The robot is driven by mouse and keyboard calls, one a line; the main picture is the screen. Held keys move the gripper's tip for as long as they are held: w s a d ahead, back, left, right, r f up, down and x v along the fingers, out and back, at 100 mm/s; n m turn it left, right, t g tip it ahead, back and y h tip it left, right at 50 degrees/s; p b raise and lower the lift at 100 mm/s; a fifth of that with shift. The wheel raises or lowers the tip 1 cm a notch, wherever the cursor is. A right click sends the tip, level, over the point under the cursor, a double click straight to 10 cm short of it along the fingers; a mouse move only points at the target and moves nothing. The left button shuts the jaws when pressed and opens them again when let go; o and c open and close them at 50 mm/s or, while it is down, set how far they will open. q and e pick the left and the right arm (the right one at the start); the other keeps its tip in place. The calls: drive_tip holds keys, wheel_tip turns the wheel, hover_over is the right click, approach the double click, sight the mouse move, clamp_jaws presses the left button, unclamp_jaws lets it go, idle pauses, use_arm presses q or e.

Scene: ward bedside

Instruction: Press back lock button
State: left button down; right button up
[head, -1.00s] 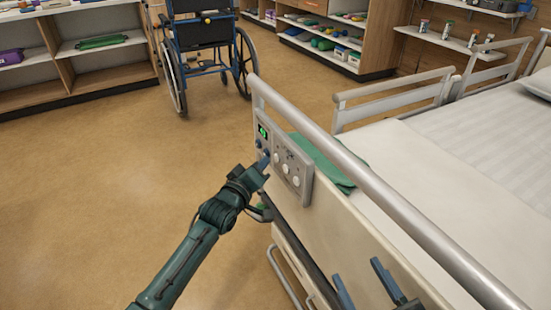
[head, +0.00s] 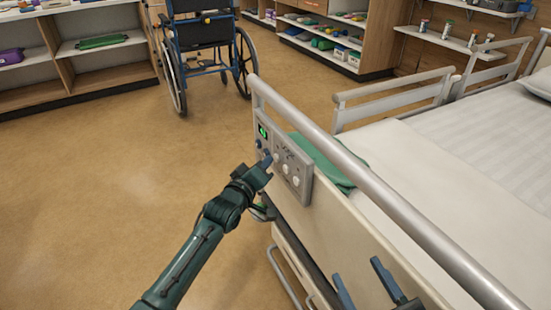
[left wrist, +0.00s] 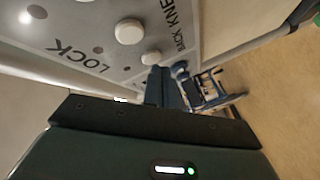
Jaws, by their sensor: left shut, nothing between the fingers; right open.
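The bed control panel (head: 304,190) is a grey plate on the outer face of the bed's end board. The left wrist view shows the panel (left wrist: 75,22) up close, with the printed words LOCK and BACK KNEE, a large pale button (left wrist: 130,31) and a smaller pale button (left wrist: 151,57). My left gripper (head: 267,159) is shut and empty, its tips at the panel's left part; I cannot tell whether they touch a button. My right gripper (head: 362,282) is open and empty beside the end board.
The grey bed rail (head: 350,165) runs above the panel. A green cloth (head: 322,160) lies on the bed behind it. A wheelchair (head: 205,40) stands at the back. The floor (head: 100,190) left of the bed is clear.

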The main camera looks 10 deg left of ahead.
use_arm(q)
drive_tip(key=shift+w+d, duration=0.2)
drive_tip(key=shift+d, duration=0.1)
idle(0.4)
drive_tip(key=shift+s+a+p, duration=0.5)
drive_tip(key=shift+a+p, duration=0.15)
drive_tip(key=shift+a, duration=0.1)
drive_tip(key=shift+s+a+p, duration=0.7)
drive_tip(key=shift+a+p, duration=0.05)
drive_tip(key=shift+a, duration=0.25)
drive_tip(key=shift+s+a+p, duration=0.7)
drive_tip(key=shift+a, duration=0.3)
